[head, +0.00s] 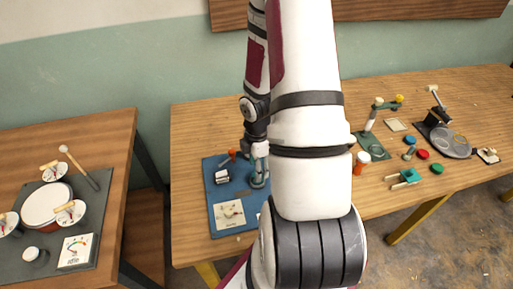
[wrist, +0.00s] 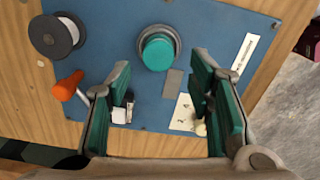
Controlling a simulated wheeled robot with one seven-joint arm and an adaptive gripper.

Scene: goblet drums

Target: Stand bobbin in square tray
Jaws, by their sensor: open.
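In the wrist view, a dark round-flanged piece with a grey-white core (wrist: 58,36), looking like a bobbin, sits at the upper left corner of a blue board. I cannot tell for sure that it is the bobbin; my arm seems to hide it in the head view. A small cream square (head: 397,125) lies on the right part of the table in the head view; it may be the square tray, but it is too small to be sure. My gripper (wrist: 162,75) is open and empty over the blue board, below and right of the dark round piece.
An orange jar with white lid (head: 361,162) stands right of my arm. Other devices crowd the table's right.

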